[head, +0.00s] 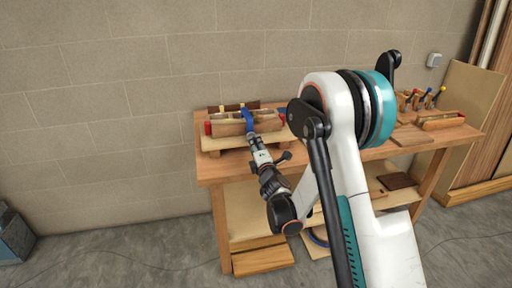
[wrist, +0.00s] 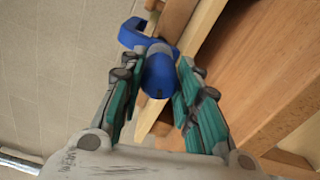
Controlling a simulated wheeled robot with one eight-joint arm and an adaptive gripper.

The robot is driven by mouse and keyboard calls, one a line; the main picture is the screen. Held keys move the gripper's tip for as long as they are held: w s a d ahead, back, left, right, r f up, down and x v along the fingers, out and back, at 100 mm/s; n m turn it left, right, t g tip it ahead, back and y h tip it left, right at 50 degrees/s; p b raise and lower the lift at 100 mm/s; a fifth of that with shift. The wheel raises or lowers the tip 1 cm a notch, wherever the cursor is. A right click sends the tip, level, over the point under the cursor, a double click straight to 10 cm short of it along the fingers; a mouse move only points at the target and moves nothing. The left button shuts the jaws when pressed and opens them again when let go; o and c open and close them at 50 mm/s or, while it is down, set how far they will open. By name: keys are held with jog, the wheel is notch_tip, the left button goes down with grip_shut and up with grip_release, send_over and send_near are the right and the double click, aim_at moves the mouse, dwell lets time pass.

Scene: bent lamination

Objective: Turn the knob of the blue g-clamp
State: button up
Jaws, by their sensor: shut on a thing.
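The blue g-clamp (head: 248,121) sits on the wooden lamination form (head: 228,128) at the left end of the workbench. In the wrist view its blue frame (wrist: 132,34) shows at the top, with the rounded blue knob (wrist: 159,77) pointing toward the camera. My gripper (wrist: 160,68) has its green-padded fingers on both sides of the knob and is shut on it. In the head view my gripper (head: 254,143) reaches the clamp from the front, and the knob is hidden there.
The workbench (head: 212,175) stands against a block wall. Red clamp ends (head: 208,128) show beside the form. Several hand tools (head: 428,98) and a wooden box (head: 440,121) are at the right end. Boards (head: 262,261) lie on and below the lower shelf.

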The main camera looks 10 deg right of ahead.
jog(key=m, duration=1.1)
jog(key=shift+f, duration=0.1)
jog(key=m, duration=0.3)
jog(key=shift+m, duration=0.3)
jog(key=m, duration=0.3)
jog(key=shift+m, duration=0.3)
jog(key=m, duration=0.3)
jog(key=shift+m, duration=0.3)
jog(key=m, duration=0.7)
jog(key=shift+a, duration=0.1)
jog(key=m, duration=0.6)
jog(key=shift+m, duration=0.3)
jog(key=m, duration=0.5)
jog(key=shift+m, duration=0.3)
jog(key=m, duration=0.6)
jog(key=shift+r, duration=0.2)
jog(key=m, duration=0.6)
